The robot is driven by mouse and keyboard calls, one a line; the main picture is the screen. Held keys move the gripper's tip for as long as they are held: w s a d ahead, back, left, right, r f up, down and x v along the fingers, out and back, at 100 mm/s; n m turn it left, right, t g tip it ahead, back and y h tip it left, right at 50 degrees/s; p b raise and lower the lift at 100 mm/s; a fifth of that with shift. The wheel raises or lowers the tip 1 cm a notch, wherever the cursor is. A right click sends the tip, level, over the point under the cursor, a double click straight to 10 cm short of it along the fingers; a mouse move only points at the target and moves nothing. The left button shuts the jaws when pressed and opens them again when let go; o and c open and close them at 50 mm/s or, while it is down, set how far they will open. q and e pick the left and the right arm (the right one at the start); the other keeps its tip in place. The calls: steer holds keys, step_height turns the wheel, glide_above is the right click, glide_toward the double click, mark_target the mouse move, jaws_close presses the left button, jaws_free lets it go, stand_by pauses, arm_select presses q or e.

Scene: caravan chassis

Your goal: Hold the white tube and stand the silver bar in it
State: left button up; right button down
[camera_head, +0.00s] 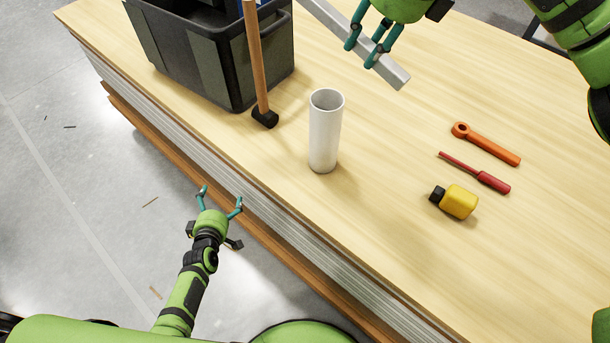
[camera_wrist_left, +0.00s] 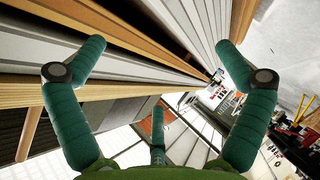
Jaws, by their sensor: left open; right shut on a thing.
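The white tube (camera_head: 324,135) stands upright on the wooden bench top, its open end facing up. My left gripper (camera_head: 222,197) is open and empty, off the near edge of the bench, below and left of the tube. The left wrist view shows its teal fingers (camera_wrist_left: 155,75) spread with nothing between them, facing the bench's side. My right gripper (camera_head: 366,42) is shut on the silver bar (camera_head: 393,75) at the top of the head view. The bar slants, its lower right end above the bench, behind and right of the tube. Its upper end is cut off by the frame.
A black bin (camera_head: 222,60) stands at the back left, with a wooden-handled hammer (camera_head: 258,65) leaning against it. An orange wrench (camera_head: 487,145), a red screwdriver (camera_head: 475,173) and a yellow bottle (camera_head: 459,202) lie on the right. The bench (camera_head: 375,215) is clear around the tube.

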arm_select(q)
steer(key=w+r+n+t+y, duration=0.1)
steer(key=w+r+n+t, duration=0.3)
steer(key=r, duration=0.6)
steer(key=w+r+n+t+y, duration=0.1)
steer(key=w+r+n, duration=0.2)
steer(key=r+n, duration=0.5)
steer(key=n+h, duration=0.7)
glide_toward(319, 137)
steer(key=f, duration=0.1)
steer(key=w+f, duration=0.1)
steer(key=f, duration=0.1)
steer(key=shift+w+a+f+g, duration=0.2)
steer(key=shift+w+a+g, duration=0.15)
steer(key=shift+g, duration=0.05)
steer(key=shift+w+d+n, duration=0.15)
steer(key=shift+n, duration=0.15)
steer(key=w, duration=0.3)
steer(key=w+d, duration=0.1)
steer(key=w, duration=0.3)
steer(key=w+d, duration=0.1)
steer(key=w, duration=0.3)
steer(key=shift+w, duration=0.15)
steer(key=c, duration=0.9)
